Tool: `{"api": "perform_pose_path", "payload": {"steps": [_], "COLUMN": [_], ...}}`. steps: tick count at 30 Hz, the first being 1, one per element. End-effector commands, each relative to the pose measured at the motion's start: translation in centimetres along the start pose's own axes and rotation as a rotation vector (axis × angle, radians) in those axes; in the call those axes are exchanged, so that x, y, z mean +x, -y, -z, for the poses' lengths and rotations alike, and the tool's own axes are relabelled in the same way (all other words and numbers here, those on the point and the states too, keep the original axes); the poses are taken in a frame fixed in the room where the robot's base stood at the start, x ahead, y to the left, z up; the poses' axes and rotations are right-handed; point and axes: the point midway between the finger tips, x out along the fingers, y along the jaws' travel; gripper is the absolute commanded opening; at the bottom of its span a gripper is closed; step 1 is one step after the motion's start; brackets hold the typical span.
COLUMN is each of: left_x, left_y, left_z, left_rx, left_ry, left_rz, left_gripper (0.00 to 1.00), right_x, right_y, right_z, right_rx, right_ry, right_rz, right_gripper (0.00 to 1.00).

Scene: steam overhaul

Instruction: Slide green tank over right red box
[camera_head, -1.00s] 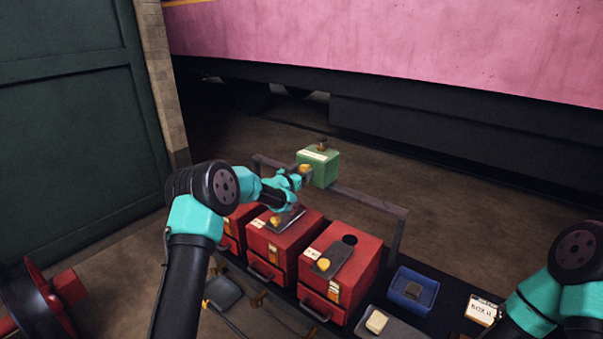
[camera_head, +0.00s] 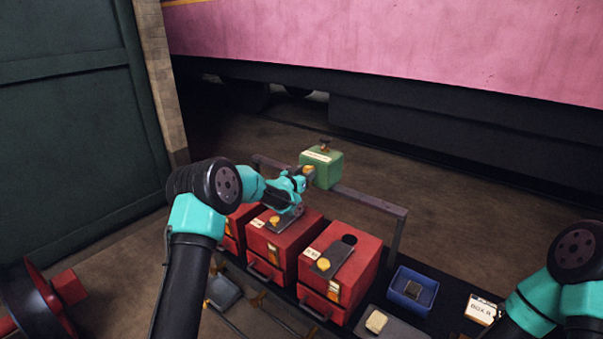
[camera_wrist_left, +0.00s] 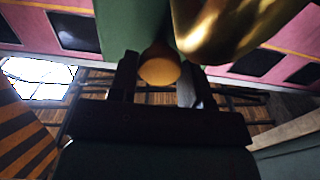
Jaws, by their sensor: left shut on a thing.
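The green tank (camera_head: 322,170) sits on a grey rail (camera_head: 372,201) behind the row of red boxes, with a dark cap on top and a pale label. My left gripper (camera_head: 304,176) is shut on the tank's yellow knob. The left wrist view shows the round knob (camera_wrist_left: 160,68) between my two fingers, with the green tank body (camera_wrist_left: 128,25) behind it. The right red box (camera_head: 363,273) has a dark round hole in its top, beside a grey plate with a yellow knob. The tank is left of that hole. My right gripper is out of frame.
Two other red boxes (camera_head: 281,243) stand left of the right one, partly behind my left arm. A blue bin (camera_head: 399,293) holds a dark block. A white labelled box (camera_head: 480,309) lies at the right. The rail right of the tank is clear up to its end post.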

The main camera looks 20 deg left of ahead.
Motion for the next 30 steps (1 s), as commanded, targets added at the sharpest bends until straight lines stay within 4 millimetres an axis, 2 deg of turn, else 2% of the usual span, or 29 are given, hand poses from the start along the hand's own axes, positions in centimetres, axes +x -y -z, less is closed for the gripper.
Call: {"api": "perform_pose_path", "payload": {"steps": [5,15,21,24,30], "left_x": [0.1,0.0,0.0,0.0,0.0], "left_y": [-4.0,-14.4,-19.8,-21.6,-23.4], "left_z": [0.0,0.0,0.0,0.0,-0.1], "left_rx": [-0.002,0.0,0.0,0.001,0.001], "left_ry": [0.001,0.001,0.0,0.001,0.001], "left_rz": [-0.006,-0.007,-0.006,-0.005,-0.003], "left_gripper": [0.02,0.02,0.01,0.01,0.01], "right_x": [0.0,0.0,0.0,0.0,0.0], "right_y": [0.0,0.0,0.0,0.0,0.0], "right_z": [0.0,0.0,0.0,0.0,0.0], "right_rx": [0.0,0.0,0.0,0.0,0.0], "right_ry": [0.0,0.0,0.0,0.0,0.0], "right_rz": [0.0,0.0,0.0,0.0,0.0], "right_gripper": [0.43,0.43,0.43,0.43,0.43]}}
